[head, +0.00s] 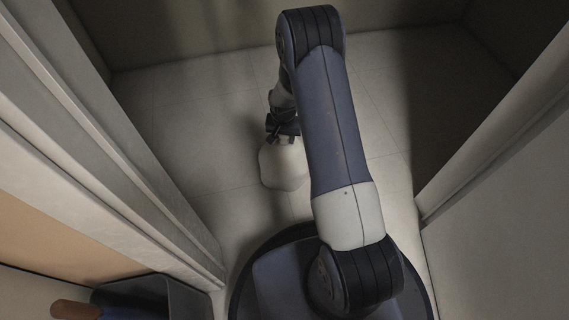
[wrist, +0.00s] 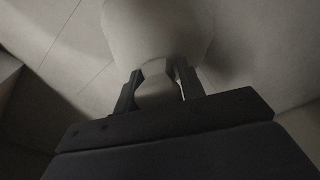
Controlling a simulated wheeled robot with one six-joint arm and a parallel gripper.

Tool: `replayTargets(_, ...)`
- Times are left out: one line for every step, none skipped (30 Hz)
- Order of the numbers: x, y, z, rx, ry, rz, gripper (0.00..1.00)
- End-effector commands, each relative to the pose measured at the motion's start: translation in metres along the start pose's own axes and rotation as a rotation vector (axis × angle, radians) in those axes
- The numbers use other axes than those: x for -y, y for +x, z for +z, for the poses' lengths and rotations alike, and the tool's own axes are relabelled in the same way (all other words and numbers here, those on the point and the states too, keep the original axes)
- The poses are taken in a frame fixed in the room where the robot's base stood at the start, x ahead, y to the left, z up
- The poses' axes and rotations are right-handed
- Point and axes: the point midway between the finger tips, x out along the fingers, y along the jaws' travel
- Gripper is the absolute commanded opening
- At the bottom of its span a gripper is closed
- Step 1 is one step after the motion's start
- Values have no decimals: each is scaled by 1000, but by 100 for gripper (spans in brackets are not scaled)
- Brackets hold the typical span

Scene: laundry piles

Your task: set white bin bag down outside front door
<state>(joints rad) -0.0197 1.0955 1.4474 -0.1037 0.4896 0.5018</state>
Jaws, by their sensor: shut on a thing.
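The white bin bag (head: 283,166) is in the middle of the head view, low over or on the pale tiled floor beyond the door frame. I cannot tell whether its base touches the floor. My gripper (head: 283,136) is above it, shut on its narrow top. In the wrist view the bag (wrist: 155,35) fills the top centre, and its neck sits between the two dark fingers of my gripper (wrist: 158,90). My arm hides the floor to the right of the bag in the head view.
The door frame (head: 135,150) stands at left, and another frame edge (head: 500,140) at right. Tiled floor (head: 190,110) around the bag is clear, with a wall (head: 200,30) behind. A dark container (head: 165,295) with a brown-handled thing (head: 75,310) is at lower left.

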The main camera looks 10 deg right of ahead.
Motion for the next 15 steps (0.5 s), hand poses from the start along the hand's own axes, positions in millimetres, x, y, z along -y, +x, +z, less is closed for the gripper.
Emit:
replayTargets(0, 14, 2, 3, -1, 1, 0)
replayTargets(0, 20, 3, 2, -1, 1, 0)
replayTargets(0, 28, 4, 2, -1, 1, 0)
replayTargets(0, 33, 5, 2, -1, 1, 0)
replayTargets(0, 36, 5, 1, -1, 0, 0)
replayTargets(0, 40, 5, 1, -1, 0, 0)
replayTargets(0, 42, 5, 1, -1, 0, 0)
replayTargets(0, 44, 5, 0, -1, 0, 0)
replayTargets(0, 47, 6, 0, -2, 0, 0)
replayTargets(0, 49, 6, 0, -2, 0, 0)
replayTargets(0, 53, 6, 1, -2, 0, 0)
replayTargets(0, 58, 7, 0, -2, 0, 0)
replayTargets(0, 63, 8, 0, -2, 0, 0)
replayTargets(0, 68, 9, 1, -2, 0, 0)
replayTargets(0, 74, 10, 1, -3, 0, 0)
